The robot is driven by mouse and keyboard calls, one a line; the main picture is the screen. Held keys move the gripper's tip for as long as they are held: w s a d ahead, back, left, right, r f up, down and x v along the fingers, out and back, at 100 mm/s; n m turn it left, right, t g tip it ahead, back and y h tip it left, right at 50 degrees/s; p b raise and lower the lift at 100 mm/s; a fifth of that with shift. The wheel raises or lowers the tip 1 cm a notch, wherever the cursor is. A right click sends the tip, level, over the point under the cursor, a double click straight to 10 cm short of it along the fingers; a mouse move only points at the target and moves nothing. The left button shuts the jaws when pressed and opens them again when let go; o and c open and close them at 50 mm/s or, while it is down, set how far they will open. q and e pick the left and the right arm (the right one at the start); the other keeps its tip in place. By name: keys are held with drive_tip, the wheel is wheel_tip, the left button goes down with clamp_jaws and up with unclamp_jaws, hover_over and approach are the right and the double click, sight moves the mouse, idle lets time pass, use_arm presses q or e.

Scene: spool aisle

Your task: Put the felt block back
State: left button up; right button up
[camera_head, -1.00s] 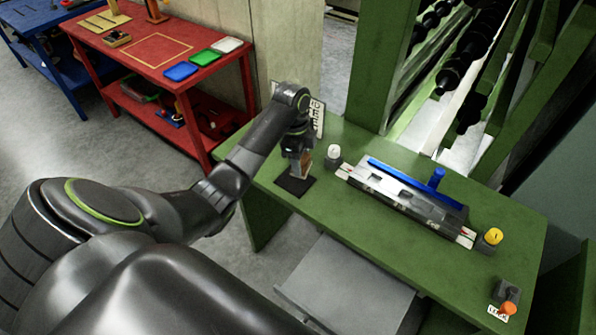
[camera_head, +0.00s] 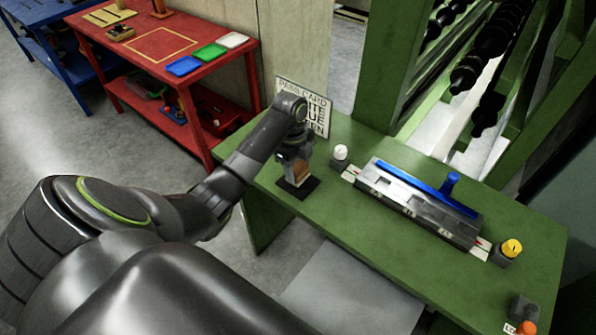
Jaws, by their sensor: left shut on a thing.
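My left gripper (camera_head: 297,172) is shut on a small brown block, which I take to be the felt block (camera_head: 301,171). It holds the block low over a dark square pad (camera_head: 309,185) on the left part of the green bench (camera_head: 390,246). The gripper hides part of the block and pad. I cannot tell whether the block touches the pad. My right gripper is not in view.
A text card (camera_head: 316,112) stands behind my left wrist. To the right are a white-topped knob (camera_head: 340,152), a metal fixture with a blue handle (camera_head: 449,184), a yellow knob (camera_head: 511,247) and an orange knob (camera_head: 526,328). A red table (camera_head: 130,48) stands at the back left.

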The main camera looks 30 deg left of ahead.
sight(297, 165)
use_arm(q)
drive_tip(key=shift+f, duration=0.85)
drive_tip(key=shift+f, duration=0.1)
drive_tip(key=shift+f, duration=0.1)
drive_tip(key=o, duration=0.9)
drive_tip(key=shift+o, duration=0.2)
drive_tip(key=r, duration=0.5)
drive_tip(key=a+r+b, duration=0.1)
drive_tip(key=r, duration=0.1)
drive_tip(key=shift+w+r, duration=0.1)
drive_tip(key=shift+r, duration=0.15)
wheel_tip(297, 165, up, 3)
drive_tip(key=p, duration=0.2)
drive_tip(key=shift+f+p, duration=0.1)
drive_tip(key=shift+p, duration=0.2)
drive_tip(key=shift+a+r+p, duration=0.2)
drive_tip(key=shift+r+p, duration=0.75)
drive_tip(key=shift+r, duration=0.05)
